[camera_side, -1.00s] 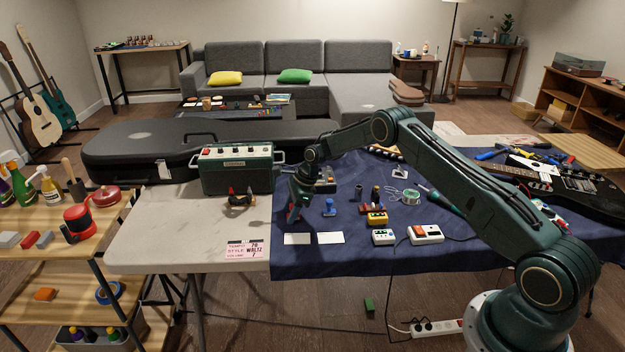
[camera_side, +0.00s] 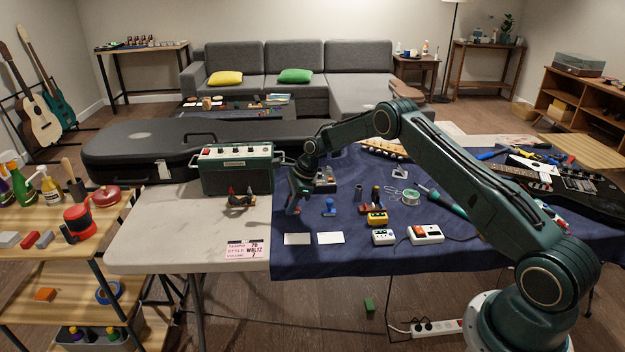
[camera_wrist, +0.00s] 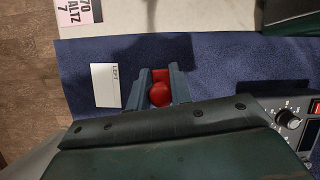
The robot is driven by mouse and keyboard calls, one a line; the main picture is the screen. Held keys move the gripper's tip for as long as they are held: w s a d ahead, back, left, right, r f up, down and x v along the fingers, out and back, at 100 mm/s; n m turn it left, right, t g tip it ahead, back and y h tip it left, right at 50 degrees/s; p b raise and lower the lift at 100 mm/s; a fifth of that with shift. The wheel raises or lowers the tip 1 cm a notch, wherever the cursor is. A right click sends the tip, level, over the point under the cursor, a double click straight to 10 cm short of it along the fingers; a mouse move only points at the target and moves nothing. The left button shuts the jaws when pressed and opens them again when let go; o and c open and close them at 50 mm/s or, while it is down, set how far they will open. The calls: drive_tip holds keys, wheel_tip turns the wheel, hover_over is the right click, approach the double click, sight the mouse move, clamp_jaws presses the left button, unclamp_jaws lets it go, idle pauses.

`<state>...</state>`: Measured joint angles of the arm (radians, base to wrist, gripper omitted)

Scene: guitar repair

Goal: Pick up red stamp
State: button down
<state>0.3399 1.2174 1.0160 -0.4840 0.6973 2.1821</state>
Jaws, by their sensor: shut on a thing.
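The red stamp (camera_wrist: 160,93) shows in the wrist view between the two fingers of my gripper (camera_wrist: 158,88), its round red knob toward the camera. My gripper is shut on it. In the side view my gripper (camera_side: 293,208) points down over the left part of the blue cloth, behind the left white card; the stamp is mostly hidden there by the fingers. I cannot tell whether the stamp touches the cloth. A blue stamp (camera_side: 329,207) stands on the cloth just right of my gripper.
Two white cards (camera_side: 297,239) lie in front on the blue cloth (camera_side: 345,262). A green amplifier (camera_side: 236,170) stands left behind my gripper. The grey tabletop (camera_side: 160,240) is largely clear.

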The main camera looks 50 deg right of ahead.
wheel_tip(320, 180, up, 18)
drive_tip(key=shift+f, duration=0.15)
idle(0.3)
idle(0.4)
drive_tip(key=c, duration=1.8)
unclamp_jaws()
drive_tip(key=shift+c, duration=1.3)
drive_tip(key=shift+f, duration=0.1)
drive_tip(key=shift+a+f, duration=0.1)
drive_tip(key=shift+a, duration=0.05)
drive_tip(key=s+a+f, duration=0.3)
drive_tip(key=f, duration=0.3)
drive_tip(key=s+a+f, duration=0.2)
drive_tip(key=s+f, duration=0.2)
drive_tip(key=f, duration=0.2)
drive_tip(key=shift+a+f, duration=0.25)
drive_tip(key=shift+a, duration=0.15)
